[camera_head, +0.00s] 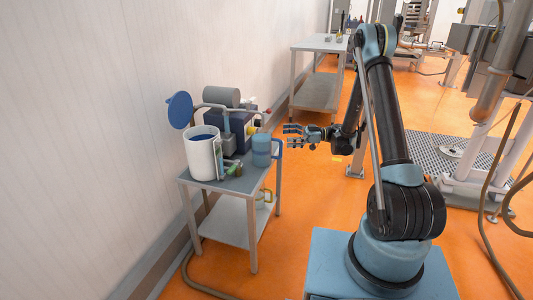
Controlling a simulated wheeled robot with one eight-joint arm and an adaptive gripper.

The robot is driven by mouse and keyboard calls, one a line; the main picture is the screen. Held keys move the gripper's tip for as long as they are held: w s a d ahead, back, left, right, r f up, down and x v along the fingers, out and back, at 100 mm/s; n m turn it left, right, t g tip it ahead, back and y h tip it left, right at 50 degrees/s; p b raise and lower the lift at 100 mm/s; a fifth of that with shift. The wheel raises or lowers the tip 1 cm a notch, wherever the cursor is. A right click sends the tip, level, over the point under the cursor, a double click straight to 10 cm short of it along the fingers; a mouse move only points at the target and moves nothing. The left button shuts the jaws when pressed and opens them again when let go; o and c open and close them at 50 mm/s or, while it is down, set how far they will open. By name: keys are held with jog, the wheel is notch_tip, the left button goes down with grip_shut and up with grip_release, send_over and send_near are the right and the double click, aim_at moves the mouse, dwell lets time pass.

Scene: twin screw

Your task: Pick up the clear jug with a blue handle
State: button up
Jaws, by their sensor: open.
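The clear jug (261,151) looks bluish and stands upright on the right edge of the small grey table's top. Its blue handle sticks out on the right side, towards my gripper. My gripper (289,134) is open and empty. In the picture it is just to the right of the jug and slightly above it, with its fingers pointing left. The fingertips appear close to the handle, but I cannot tell the exact gap in depth.
The small table (234,184) also bears a white container (202,153) with a raised blue lid (180,110) and a dark blue pump unit (227,128). A wall borders the left; another table (320,43) stands behind.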

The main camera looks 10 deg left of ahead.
aim_at(265, 134)
jog(key=x, duration=0.9)
jog(key=shift+a+r, duration=0.1)
jog(key=shift+a, duration=0.3)
jog(key=shift+c, duration=0.6)
jog(key=c, duration=2)
jog(key=shift+c, duration=0.2)
jog(key=shift+r, duration=0.2)
